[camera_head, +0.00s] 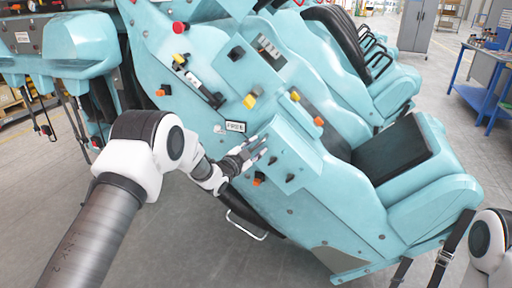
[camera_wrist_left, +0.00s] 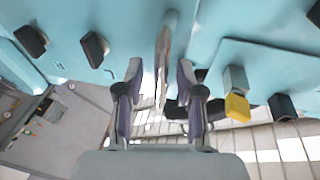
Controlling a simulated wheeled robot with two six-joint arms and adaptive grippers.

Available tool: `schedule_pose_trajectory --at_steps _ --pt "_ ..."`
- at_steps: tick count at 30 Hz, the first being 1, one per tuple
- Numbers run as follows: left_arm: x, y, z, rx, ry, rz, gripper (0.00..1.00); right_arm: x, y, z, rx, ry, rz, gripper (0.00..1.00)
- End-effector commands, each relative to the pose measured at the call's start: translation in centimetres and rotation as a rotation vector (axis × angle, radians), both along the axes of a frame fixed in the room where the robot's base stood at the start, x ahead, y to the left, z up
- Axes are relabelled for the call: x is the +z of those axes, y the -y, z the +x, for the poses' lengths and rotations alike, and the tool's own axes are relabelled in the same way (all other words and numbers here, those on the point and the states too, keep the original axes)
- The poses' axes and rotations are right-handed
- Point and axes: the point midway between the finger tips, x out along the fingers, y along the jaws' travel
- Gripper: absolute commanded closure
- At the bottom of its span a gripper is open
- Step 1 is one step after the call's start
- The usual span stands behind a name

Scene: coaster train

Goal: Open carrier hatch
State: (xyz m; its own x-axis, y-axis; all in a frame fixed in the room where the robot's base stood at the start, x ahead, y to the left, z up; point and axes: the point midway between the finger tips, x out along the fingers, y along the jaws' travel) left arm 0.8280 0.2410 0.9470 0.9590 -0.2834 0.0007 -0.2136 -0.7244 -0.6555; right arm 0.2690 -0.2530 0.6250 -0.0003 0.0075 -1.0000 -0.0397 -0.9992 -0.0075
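The turquoise coaster carrier (camera_head: 340,215) fills the middle of the head view, its side panel covered with knobs and switches. My left gripper (camera_head: 262,150) reaches the panel below the small "FREE" label (camera_head: 235,126). In the left wrist view the fingers of my left gripper (camera_wrist_left: 158,85) stand apart. A thin upright handle-like bar (camera_wrist_left: 163,58) on the turquoise surface lies between them, with visible gaps on both sides. I cannot make out the hatch outline for certain; no opening shows near the gripper. My right gripper is out of view.
Yellow knobs (camera_head: 250,101) and an orange knob (camera_head: 258,180) stick out near the left gripper. A yellow-tipped block (camera_wrist_left: 237,106) is right of the fingers. My right arm shows at the lower right. A blue workbench (camera_head: 478,80) stands far right. Grey floor is free at lower left.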

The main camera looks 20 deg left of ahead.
Motion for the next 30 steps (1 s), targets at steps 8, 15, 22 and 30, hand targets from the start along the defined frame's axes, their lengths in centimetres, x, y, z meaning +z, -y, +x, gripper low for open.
schedule_pose_trajectory --at_steps 8,15,22,30 --pt "0.0 0.0 0.1 0.001 -0.001 -0.001 0.84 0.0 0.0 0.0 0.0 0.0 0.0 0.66" --pt "-0.1 0.0 0.0 0.001 -0.001 -0.001 1.0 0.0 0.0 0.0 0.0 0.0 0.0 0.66" --pt "-0.3 0.0 -0.1 0.008 0.006 -0.002 1.0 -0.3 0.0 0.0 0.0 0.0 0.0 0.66" --pt "-1.1 0.3 -1.0 0.053 0.044 -0.002 1.0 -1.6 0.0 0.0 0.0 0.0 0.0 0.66"
